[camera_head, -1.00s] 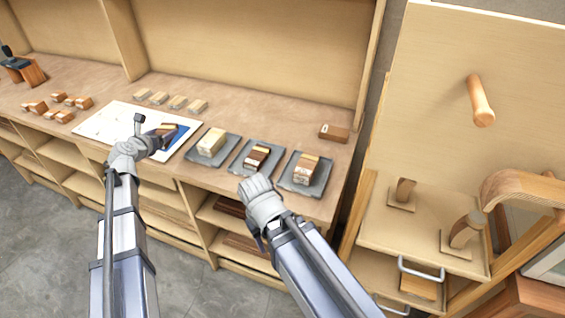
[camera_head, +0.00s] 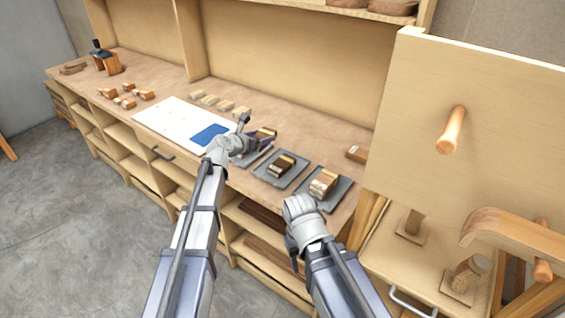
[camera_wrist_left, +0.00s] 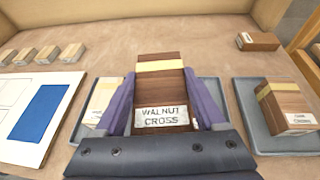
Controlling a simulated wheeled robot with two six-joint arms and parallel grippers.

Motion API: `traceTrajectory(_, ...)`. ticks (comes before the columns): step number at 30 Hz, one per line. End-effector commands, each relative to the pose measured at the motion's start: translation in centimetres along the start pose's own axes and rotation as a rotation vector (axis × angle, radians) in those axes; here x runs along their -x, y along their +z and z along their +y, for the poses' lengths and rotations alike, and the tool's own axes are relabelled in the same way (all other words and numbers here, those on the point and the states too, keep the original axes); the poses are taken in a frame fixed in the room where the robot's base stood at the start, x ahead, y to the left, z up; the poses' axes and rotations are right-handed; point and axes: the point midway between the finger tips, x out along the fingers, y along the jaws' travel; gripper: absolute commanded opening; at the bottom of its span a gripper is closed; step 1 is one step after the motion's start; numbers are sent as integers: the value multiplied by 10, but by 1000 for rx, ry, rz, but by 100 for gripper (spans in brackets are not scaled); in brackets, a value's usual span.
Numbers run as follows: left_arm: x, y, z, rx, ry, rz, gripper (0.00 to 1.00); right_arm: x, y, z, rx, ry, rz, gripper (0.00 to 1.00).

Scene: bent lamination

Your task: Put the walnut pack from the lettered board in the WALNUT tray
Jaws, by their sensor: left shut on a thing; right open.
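My left gripper (camera_head: 254,142) is shut on a brown wooden pack (camera_head: 265,133) with a pale stripe. In the left wrist view its label reads WALNUT CROSS (camera_wrist_left: 161,117), between the purple fingers. The gripper holds it over the leftmost grey tray (camera_head: 238,160), where a pale pack (camera_wrist_left: 100,95) is partly hidden behind it. The lettered board (camera_head: 165,118) is white with a blue patch and lies to the left. My right gripper (camera_head: 300,207) is open and empty in front of the right tray. I cannot read any tray's name.
The middle tray (camera_head: 262,172) holds a dark striped pack (camera_head: 281,165). The right tray (camera_head: 337,194) holds a brown and pale pack (camera_head: 323,184). A loose brown block (camera_head: 356,153) lies behind it. Several pale blocks (camera_head: 225,105) line the back of the board.

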Motion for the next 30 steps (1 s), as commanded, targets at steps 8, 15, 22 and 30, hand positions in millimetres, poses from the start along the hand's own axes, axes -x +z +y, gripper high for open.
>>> traceTrajectory(8, -28, 18, -58, -37, -90, -1, 13, 6, 0, 1, 0, 0, 0, 50)
traceTrajectory(15, -30, 14, -60, -39, -94, -1, 13, 1, 0, 0, 0, 0, 0, 50)
traceTrajectory(22, -41, -13, -60, -38, -93, 0, 13, -27, -2, -3, 0, 0, 0, 50)
traceTrajectory(30, -53, -42, -60, -38, -92, 0, 13, -59, -3, -6, 0, 0, 0, 50)
